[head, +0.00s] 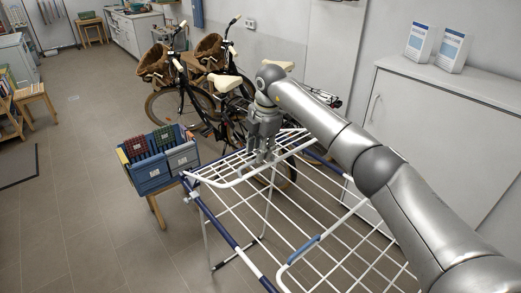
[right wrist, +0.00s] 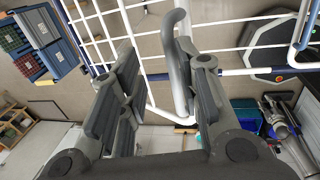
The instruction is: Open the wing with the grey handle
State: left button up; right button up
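The white drying rack (head: 230,207) stands below my right arm, with white wire bars and blue frame parts. Its wing with the grey handle lies flat on top at the far end; the white bars of this wing (right wrist: 155,76) also show in the right wrist view. The grey handle (right wrist: 177,62) is a curved bar between my right gripper's fingers, closer to the right finger. My right gripper (head: 259,160) is at the far end of the rack. Its fingers stand apart in the right wrist view. Whether one touches the handle is unclear. My left gripper is not in view.
Another wing has a blue handle (head: 304,249) nearer the front. A blue crate (head: 160,168) on a wooden stool stands left of the rack. Bicycles (head: 195,95) stand behind it. A white cabinet (head: 440,115) is at the right.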

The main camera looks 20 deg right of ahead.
jog(key=shift+s, duration=0.1)
jog(key=shift+r, duration=0.15)
notch_tip(320, 180, up, 12)
jog(key=s, duration=0.2)
jog(key=shift+d+f, duration=0.25)
jog(key=shift+d, duration=0.2)
jog(key=shift+s, duration=0.1)
